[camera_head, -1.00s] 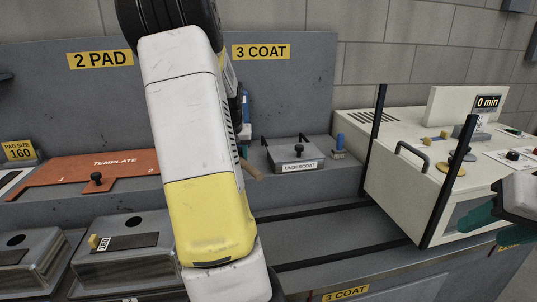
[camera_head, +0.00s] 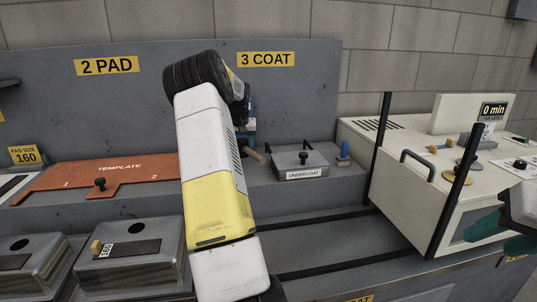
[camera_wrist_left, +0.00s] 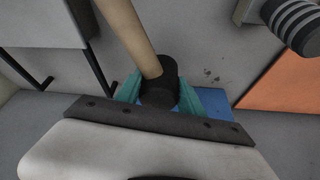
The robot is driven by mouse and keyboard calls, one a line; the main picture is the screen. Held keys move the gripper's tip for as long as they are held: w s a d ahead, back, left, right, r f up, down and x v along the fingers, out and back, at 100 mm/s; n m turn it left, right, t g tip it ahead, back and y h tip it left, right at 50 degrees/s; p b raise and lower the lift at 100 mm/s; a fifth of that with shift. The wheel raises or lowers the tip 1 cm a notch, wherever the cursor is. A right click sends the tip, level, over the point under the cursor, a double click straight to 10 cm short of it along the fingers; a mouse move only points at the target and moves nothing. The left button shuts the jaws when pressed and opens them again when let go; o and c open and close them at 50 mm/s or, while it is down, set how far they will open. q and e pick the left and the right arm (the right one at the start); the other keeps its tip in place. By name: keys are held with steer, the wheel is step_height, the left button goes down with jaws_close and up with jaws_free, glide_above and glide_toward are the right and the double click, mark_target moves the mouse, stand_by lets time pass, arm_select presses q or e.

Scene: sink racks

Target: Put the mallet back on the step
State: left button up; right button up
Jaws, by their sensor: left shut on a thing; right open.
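The mallet shows as a pale wooden handle (camera_wrist_left: 128,32) with a black cylindrical end (camera_wrist_left: 160,88) in the left wrist view. My left gripper (camera_wrist_left: 165,97) is shut on it, with teal fingers either side of the black end. In the head view, my left arm hides most of the gripper and mallet; a short piece of handle (camera_head: 254,155) shows past the arm. The grey step (camera_head: 265,190) runs along the back panel; whether the mallet touches it is not clear. My right gripper (camera_head: 507,237) is open at the right edge, partly out of frame.
A metal UNDERCOAT box (camera_head: 302,163) and a small blue-topped block (camera_head: 343,153) sit right of the mallet. An orange template (camera_head: 100,176) lies to the left. A cream machine (camera_head: 415,180) with black posts stands right. Dark rails (camera_head: 315,221) cross the lower bench.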

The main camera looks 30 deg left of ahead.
mark_target(243, 154)
arm_select(q)
steer(key=shift+f, duration=1.6)
steer(key=shift+f, duration=0.15)
steer(key=o, duration=1.2)
steer(key=d+v, duration=0.1)
steer(key=v, duration=1.2)
steer(key=s+d+r+m+t, duration=0.15)
steer(key=d+r, duration=0.25)
steer(key=d, duration=0.5)
steer(key=s+d+r+m+g, duration=0.1)
steer(key=s+d+r, duration=0.2)
steer(key=d, duration=0.5)
steer(key=s+d+r+m+t+h, duration=0.1)
steer(key=s+d+r+m+h, duration=0.1)
steer(key=s+d, duration=1)
steer(key=s+d+f+m+h, duration=0.2)
steer(key=s+d+f, duration=0.3)
steer(key=s+d, duration=0.4)
steer(key=s, duration=0.3)
steer(key=shift+s+d+t, duration=0.25)
steer(key=shift+s+t, duration=0.1)
steer(key=shift+s, duration=0.05)
